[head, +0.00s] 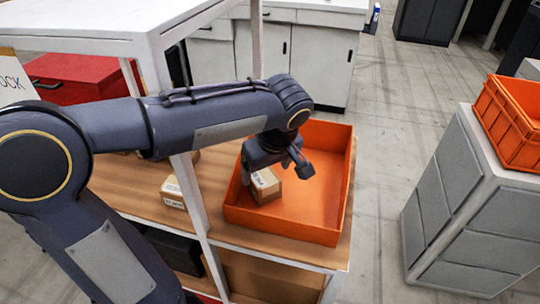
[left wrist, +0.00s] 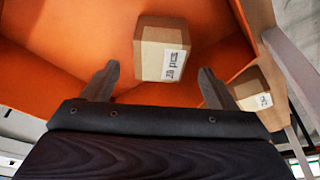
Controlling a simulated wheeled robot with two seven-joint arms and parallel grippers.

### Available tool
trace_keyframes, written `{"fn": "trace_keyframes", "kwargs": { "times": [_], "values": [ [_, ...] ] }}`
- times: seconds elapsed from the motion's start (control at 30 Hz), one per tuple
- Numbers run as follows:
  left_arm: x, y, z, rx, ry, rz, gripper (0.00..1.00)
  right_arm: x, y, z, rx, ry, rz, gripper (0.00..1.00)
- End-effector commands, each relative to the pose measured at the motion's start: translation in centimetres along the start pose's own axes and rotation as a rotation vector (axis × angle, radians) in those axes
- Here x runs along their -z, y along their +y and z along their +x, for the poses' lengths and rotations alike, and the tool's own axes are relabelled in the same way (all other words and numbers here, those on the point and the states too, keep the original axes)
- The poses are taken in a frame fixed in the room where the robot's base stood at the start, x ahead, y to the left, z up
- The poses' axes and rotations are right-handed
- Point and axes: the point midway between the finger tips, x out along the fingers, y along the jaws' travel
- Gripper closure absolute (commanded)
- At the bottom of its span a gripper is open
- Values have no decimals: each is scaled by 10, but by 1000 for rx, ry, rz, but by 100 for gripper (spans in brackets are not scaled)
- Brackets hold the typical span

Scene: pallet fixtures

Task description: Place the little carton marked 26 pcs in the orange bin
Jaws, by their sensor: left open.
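The little carton (head: 266,187) is a small brown box with a white label. It sits inside the orange bin (head: 318,208), near the bin's left side. In the left wrist view the carton (left wrist: 161,50) shows its label, which seems to read 26 pcs, against the orange bin floor (left wrist: 60,60). My left gripper (head: 274,172) is just above the carton, over the bin. Its two fingers (left wrist: 158,70) are spread apart with a gap to the carton, and hold nothing. My right gripper is not in view.
Another labelled carton (head: 173,192) stands on the wooden shelf (head: 130,185) left of the bin; a white post (head: 195,210) rises beside it. A white upper shelf (head: 120,25) overhangs the left. Another orange crate (head: 510,125) sits on a grey cabinet (head: 455,200) at right.

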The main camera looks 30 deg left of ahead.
Motion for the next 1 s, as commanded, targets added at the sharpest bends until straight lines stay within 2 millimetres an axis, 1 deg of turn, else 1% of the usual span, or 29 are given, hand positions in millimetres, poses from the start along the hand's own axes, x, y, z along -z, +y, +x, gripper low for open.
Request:
{"fn": "trace_keyframes", "kwargs": {
  "times": [0.03,0.1,0.2,0.33,0.47,1.0],
  "values": [
    [0,1,-12,-5,1,-1,20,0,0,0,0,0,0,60],
    [0,1,-25,-4,1,-1,20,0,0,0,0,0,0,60],
    [0,1,-41,-3,1,-1,20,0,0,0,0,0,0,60],
    [0,0,-53,0,0,0,20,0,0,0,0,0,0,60],
    [0,0,-58,0,0,0,20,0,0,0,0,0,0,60],
    [0,0,-58,1,-1,-1,20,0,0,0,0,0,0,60]
  ]
}}
